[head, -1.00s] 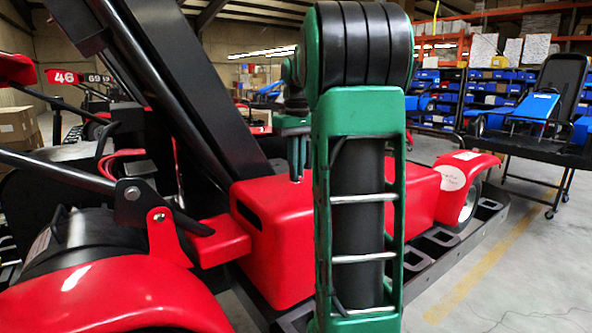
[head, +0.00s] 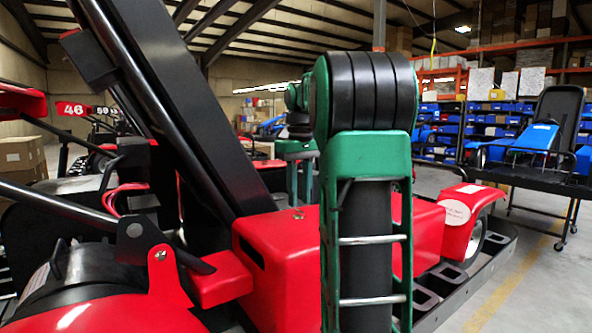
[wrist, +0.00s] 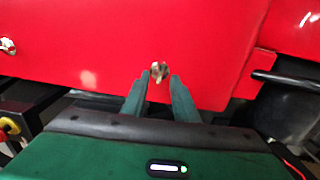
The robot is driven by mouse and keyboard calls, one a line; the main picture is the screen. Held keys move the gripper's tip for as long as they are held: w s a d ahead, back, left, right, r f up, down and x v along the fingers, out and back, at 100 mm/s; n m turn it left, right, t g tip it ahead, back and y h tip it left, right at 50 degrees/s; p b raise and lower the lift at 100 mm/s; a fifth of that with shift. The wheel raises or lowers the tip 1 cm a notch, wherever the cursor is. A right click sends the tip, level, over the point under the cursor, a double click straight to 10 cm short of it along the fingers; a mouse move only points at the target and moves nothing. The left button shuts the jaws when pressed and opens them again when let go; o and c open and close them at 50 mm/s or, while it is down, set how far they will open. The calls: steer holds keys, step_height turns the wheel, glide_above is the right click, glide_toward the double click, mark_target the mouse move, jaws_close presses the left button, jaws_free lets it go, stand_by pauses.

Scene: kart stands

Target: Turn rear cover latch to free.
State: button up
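My gripper (head: 300,203) points down just above the latch. In the wrist view my gripper (wrist: 160,76) is open, its two green fingers apart, with the latch framed between their tips. I see no finger touching the latch.
My green arm hides part of the cover. The slanted black beam (head: 190,110) stands close to the left. A red fender (head: 465,215) and wheel lie to the right. A second metallic fitting (wrist: 7,46) shows at the wrist view's left edge. Open floor lies at right.

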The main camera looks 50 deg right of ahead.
mark_target(299, 210)
step_height(299, 210, up, 8)
steer(key=shift+f, duration=0.15)
stand_by(0.7)
stand_by(0.5)
